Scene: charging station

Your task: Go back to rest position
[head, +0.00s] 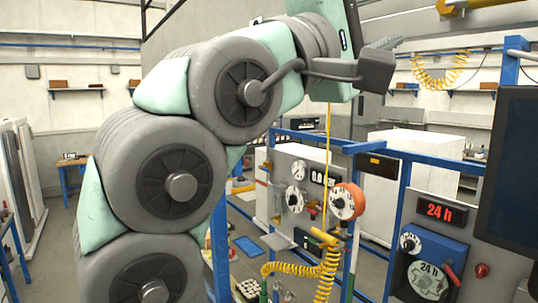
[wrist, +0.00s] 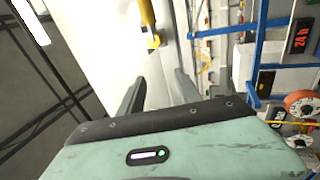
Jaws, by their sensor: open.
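My gripper (wrist: 160,78) shows in the wrist view with its two dark fingers apart and nothing between them. They point toward a pale wall surface (wrist: 105,40). In the head view my arm is raised in a curve from the bottom left to the top, and its end is at the upper right, partly cut off by the frame. The gripper is held well above the charging panels, touching nothing that I can see. The rest position itself is not marked in either view.
A grey panel with dials and a red-orange round reel (head: 347,201) stands below my arm's end. A coiled yellow hose (head: 330,262) hangs in front. A "24 h" panel (head: 440,213) and a dark screen (head: 510,165) are at right. Blue posts (head: 400,205) frame the panels.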

